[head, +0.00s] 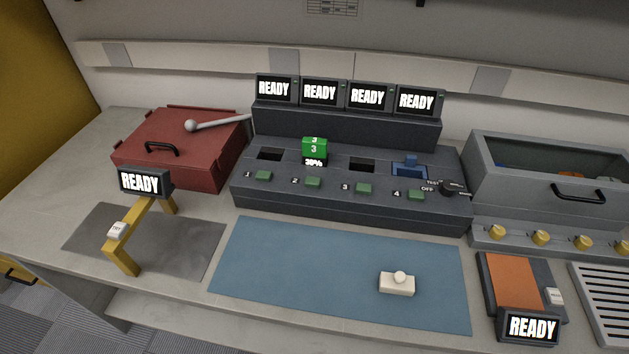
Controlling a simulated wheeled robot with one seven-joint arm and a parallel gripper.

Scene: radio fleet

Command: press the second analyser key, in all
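The dark grey analyser (345,195) stands at the back of the bench, with several green keys in a row along its sloping front. The second key (313,182) is a small green block beside the label 2. A green block marked 3 and 30% (315,148) stands in the bay behind that key. The first key (263,175) is to its left and the third key (363,188) to its right; the fourth key (416,195) is farther right. The screen above the second bay (319,92) reads READY, as do the others. My gripper is not in view.
A blue mat (300,270) in front holds a cream block with a round knob (397,284). A yellow stand (125,240) and red case (200,160) are left. A grey bin (530,200) and orange pad (513,283) are right. A dark knob (447,188) sits beside the fourth key.

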